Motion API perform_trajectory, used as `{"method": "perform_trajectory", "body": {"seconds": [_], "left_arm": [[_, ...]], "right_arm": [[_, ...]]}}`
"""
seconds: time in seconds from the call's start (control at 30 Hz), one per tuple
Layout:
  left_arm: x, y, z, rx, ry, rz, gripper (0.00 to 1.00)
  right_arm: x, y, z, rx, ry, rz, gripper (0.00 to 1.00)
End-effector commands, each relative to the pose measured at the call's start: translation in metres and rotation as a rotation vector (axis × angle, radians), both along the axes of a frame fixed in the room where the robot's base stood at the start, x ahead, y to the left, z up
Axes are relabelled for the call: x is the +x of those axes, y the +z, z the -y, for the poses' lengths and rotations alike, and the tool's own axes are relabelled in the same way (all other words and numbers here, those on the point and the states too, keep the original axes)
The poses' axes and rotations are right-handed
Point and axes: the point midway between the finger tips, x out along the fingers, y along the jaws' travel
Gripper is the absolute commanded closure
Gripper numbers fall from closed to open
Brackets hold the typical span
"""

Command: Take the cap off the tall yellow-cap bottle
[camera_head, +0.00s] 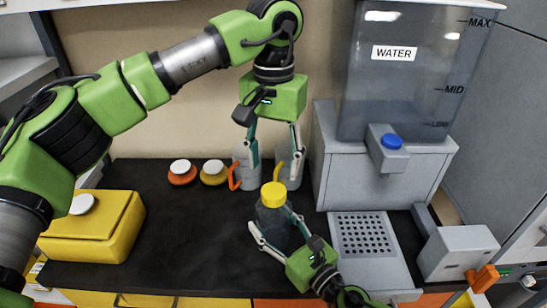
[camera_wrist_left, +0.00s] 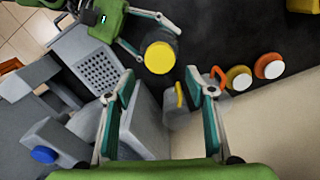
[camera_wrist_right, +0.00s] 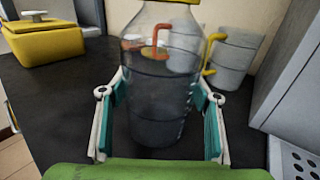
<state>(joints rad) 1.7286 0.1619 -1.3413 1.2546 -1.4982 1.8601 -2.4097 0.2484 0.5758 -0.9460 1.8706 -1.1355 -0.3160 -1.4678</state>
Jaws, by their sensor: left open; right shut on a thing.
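The tall bottle (camera_head: 271,224) is clear grey with a yellow cap (camera_head: 273,195) on top and stands upright near the middle of the black counter. My right gripper (camera_head: 272,232) is shut around the bottle's body; the right wrist view shows a finger on each side of the bottle (camera_wrist_right: 158,100). My left gripper (camera_head: 274,158) is open and empty, pointing down above and behind the bottle. In the left wrist view the yellow cap (camera_wrist_left: 159,57) lies beyond the open fingers, apart from them.
Two cups with an orange handle (camera_head: 234,178) and a yellow handle (camera_head: 279,169) stand behind the bottle. Orange (camera_head: 181,172) and yellow (camera_head: 213,172) white-topped items sit left of them. A water dispenser (camera_head: 385,170) with drip grate stands right, a yellow box (camera_head: 95,228) left. The counter's left-centre is clear.

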Motion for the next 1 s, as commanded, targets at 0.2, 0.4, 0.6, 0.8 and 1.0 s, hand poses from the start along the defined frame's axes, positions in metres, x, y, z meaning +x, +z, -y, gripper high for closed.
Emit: {"method": "perform_trajectory", "body": {"seconds": [0.2, 0.4, 0.6, 0.8, 1.0], "left_arm": [[-0.001, -0.029, 0.0, 0.001, -0.007, -0.004, 0.5], [0.0, -0.059, -0.001, 0.0, -0.004, -0.003, 0.5], [0.0, -0.075, 0.0, -0.001, -0.004, -0.001, 0.5], [0.0, -0.078, 0.0, 0.0, -0.003, -0.001, 0.5], [0.0, -0.078, 0.0, 0.0, -0.003, 0.0, 0.73]], "right_arm": [[0.0, -0.002, 0.0, -0.002, 0.0, -0.002, 1.0], [0.0, -0.002, 0.0, -0.002, 0.0, -0.002, 1.0], [0.0, -0.002, 0.0, -0.002, 0.0, -0.002, 1.0], [0.0, -0.002, 0.0, -0.002, 0.0, -0.002, 1.0], [0.0, -0.002, 0.0, -0.002, 0.0, -0.002, 1.0]]}}
